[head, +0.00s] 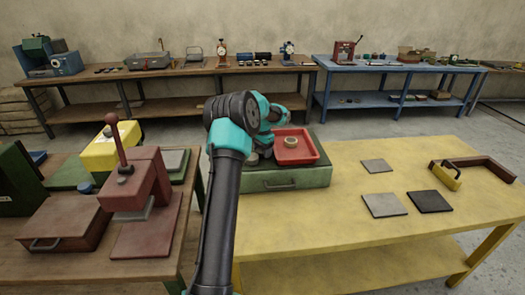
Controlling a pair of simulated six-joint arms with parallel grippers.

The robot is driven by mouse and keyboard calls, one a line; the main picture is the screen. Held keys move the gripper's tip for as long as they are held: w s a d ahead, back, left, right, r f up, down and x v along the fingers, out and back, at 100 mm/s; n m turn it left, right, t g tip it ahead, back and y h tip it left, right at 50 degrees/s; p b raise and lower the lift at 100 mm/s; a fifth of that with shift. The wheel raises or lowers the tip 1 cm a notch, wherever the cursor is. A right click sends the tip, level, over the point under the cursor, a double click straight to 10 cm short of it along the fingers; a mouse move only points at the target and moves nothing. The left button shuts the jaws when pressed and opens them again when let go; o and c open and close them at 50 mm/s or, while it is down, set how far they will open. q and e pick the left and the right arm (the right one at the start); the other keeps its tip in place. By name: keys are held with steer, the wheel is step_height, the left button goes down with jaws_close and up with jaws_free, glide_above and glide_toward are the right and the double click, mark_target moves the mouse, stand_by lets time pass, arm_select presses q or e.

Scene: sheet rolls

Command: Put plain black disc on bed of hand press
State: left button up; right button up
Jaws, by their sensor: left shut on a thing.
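My left gripper (264,141) is at the left end of the red tray, partly hidden behind my own arm. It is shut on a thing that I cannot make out. No plain black disc shows clearly; small round grey shapes (252,158) sit just below the gripper. A dark red hand press (135,183) with an upright ball-topped lever stands on the left table, well to the left of the gripper. Its flat bed (147,238) extends forward and its visible part is bare. My right gripper is not in view.
The red tray (313,158) holds a tan ring (290,143) and rests on a green case (290,179). Flat square plates (384,205) and a yellow-handled tool (447,177) lie on the yellow table. A dark red box (62,224) stands left of the press.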

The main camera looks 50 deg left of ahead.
arm_select(q)
steer(key=o, duration=1)
steer(key=shift+f, duration=0.1)
step_height(320, 180, up, 12)
steer(key=shift+r, duration=0.15)
stand_by(0.5)
steer(key=shift+c, duration=1.2)
